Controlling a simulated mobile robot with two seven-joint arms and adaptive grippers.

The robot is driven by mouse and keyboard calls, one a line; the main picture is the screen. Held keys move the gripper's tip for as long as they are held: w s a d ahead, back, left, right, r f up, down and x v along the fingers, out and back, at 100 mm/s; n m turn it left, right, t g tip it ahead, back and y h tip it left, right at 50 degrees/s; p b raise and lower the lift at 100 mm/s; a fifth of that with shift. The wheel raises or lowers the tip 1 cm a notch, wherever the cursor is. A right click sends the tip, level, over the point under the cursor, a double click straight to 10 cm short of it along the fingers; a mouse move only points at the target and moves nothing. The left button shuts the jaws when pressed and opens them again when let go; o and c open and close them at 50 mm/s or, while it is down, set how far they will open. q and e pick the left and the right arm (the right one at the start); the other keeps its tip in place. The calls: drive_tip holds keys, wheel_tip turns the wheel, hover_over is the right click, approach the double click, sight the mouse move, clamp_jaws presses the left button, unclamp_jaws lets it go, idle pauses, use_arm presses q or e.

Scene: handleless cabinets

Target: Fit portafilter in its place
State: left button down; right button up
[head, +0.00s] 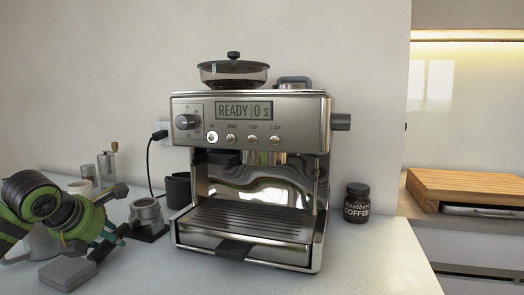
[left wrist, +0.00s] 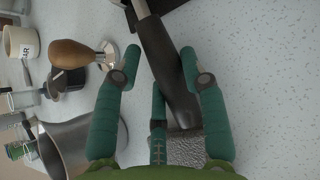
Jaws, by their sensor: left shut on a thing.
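The portafilter's metal basket (head: 146,210) sits at a black stand (head: 150,233) on the counter, left of the coffee machine (head: 250,180). My left gripper (head: 108,232) is at the portafilter's handle, to the left of the basket. In the left wrist view the black handle (left wrist: 168,65) runs between the fingers of my left gripper (left wrist: 168,80), which is shut on it. The basket is outside that view. The machine's brewing area (head: 262,160) is under its front panel, above the drip tray (head: 245,222); the display reads READY 0 s. My right gripper is not in view.
A metal pitcher (left wrist: 85,143), a wooden-handled tamper (left wrist: 80,53) and a white cup (left wrist: 22,42) stand close to my left gripper. A black container (head: 178,190) stands beside the machine. A coffee jar (head: 356,203) stands right of it. The front right counter is clear.

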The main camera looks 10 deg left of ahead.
use_arm(q)
drive_tip(key=shift+r+p, duration=2.15)
drive_tip(key=shift+r, duration=0.4)
